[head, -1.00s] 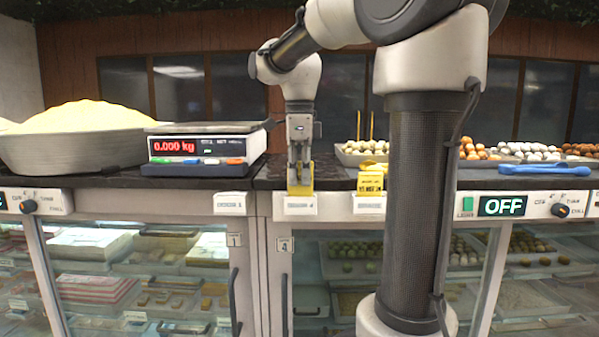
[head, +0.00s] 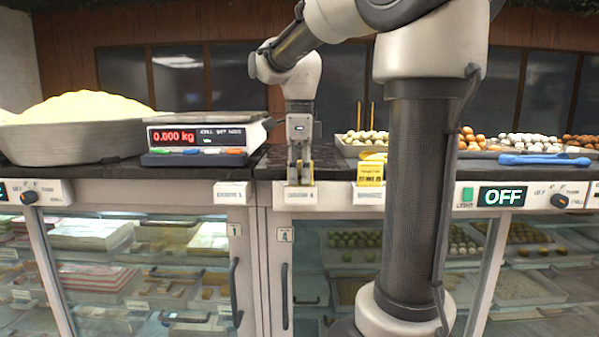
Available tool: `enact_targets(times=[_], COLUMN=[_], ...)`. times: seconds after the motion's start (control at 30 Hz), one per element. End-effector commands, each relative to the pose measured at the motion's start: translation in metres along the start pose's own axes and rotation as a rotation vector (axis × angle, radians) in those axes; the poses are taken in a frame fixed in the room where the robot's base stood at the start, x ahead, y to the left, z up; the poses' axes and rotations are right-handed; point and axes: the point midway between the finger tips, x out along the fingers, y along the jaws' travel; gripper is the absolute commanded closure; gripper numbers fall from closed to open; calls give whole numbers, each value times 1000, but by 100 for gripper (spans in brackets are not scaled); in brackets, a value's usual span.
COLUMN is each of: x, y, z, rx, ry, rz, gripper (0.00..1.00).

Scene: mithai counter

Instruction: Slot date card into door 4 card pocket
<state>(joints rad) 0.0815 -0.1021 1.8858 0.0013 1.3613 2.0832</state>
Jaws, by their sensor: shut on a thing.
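My gripper (head: 300,170) points straight down over the counter's front edge, with its fingers closed on a narrow yellow date card (head: 306,176). Only slivers of the card show between and beside the fingers. Directly below is a white card pocket (head: 300,195) on the front rail, above the door with the 4 tag (head: 284,234). The card's lower edge meets the pocket's top edge in the picture. I cannot tell whether it is inside the pocket or just behind or above it.
A scale (head: 205,137) and a large heaped bowl (head: 75,148) stand to the left. Sweet trays and blue tongs (head: 545,159) lie to the right. Glass doors are below.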

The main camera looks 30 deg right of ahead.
Motion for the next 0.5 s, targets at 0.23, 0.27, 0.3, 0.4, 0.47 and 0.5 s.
enact_targets(times=[0.23,0.27,0.3,0.4,0.47,0.5], x=[0,0,0,0,0,0], y=[0,0,0,0,0,-1], z=[0,0,0,0,0,0], rx=[0,0,0,0,0,0], ry=[0,0,0,0,0,0], rz=[0,0,0,-1,-1,-2], gripper=[86,81,73,68,68,68])
